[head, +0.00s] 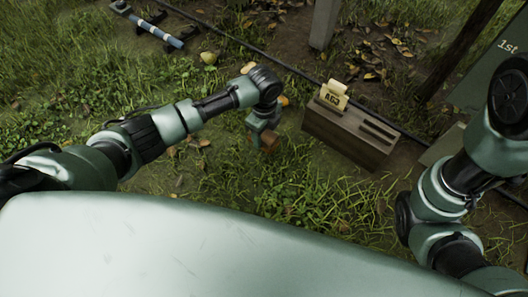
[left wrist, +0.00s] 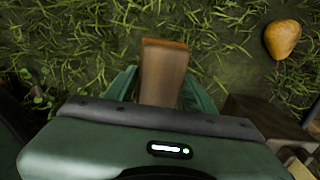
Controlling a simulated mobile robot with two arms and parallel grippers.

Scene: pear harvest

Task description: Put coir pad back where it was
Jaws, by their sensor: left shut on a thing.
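My left gripper (head: 261,140) is shut on a brown block-like piece, which I take for the coir pad (head: 269,144). It hangs over the grass, just left of the wooden slotted block. In the left wrist view the coir pad (left wrist: 163,72) stands out between the two green fingers (left wrist: 162,92), with a redder edge at its far end. The wooden block (head: 345,142) has long slots in its top and a pale yellow tag (head: 333,95) standing at its left end. My right gripper is out of view; only its arm shows at the right.
A yellow pear (head: 209,58) lies on the grass behind my left arm. Another pear (left wrist: 282,39) lies near the gripper in the left wrist view. A dark hose (head: 290,67) runs behind the wooden block. Posts and a green panel stand at the back right. Grass in front is open.

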